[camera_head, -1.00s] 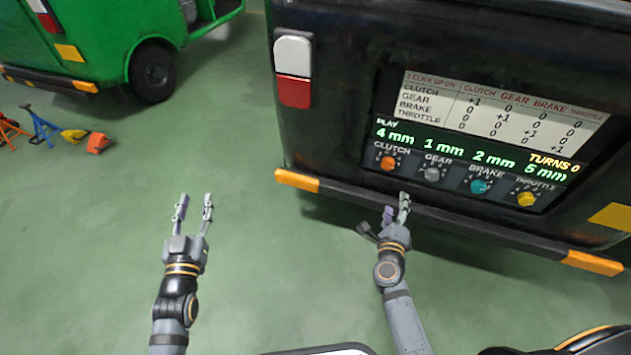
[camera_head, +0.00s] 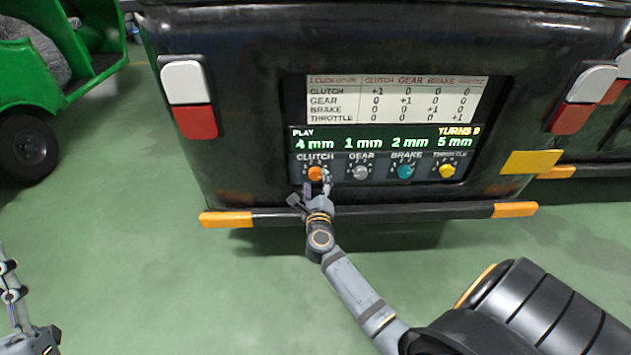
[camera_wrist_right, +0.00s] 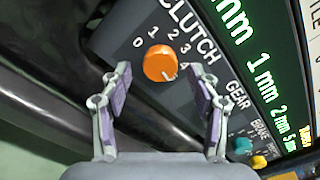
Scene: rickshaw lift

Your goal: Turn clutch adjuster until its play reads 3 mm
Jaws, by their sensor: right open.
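The orange clutch knob (camera_head: 315,173) is at the left end of the knob row on the vehicle's rear panel. The green PLAY display (camera_head: 385,142) reads 4 mm for clutch, 1 mm gear, 2 mm brake and 5 mm throttle. My right gripper (camera_head: 316,187) is open in front of the clutch knob. In the right wrist view the orange knob (camera_wrist_right: 160,63) shows ahead between the two spread fingertips, with no visible contact. My left gripper (camera_head: 10,285) is partly cut off at the left edge, so its opening is unclear.
The grey gear knob (camera_head: 361,172), teal brake knob (camera_head: 404,172) and yellow throttle knob (camera_head: 447,170) sit to the right. A chart (camera_head: 390,100) is above. The black bumper (camera_head: 420,213) runs below the panel. Green floor (camera_head: 180,285) is clear at left.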

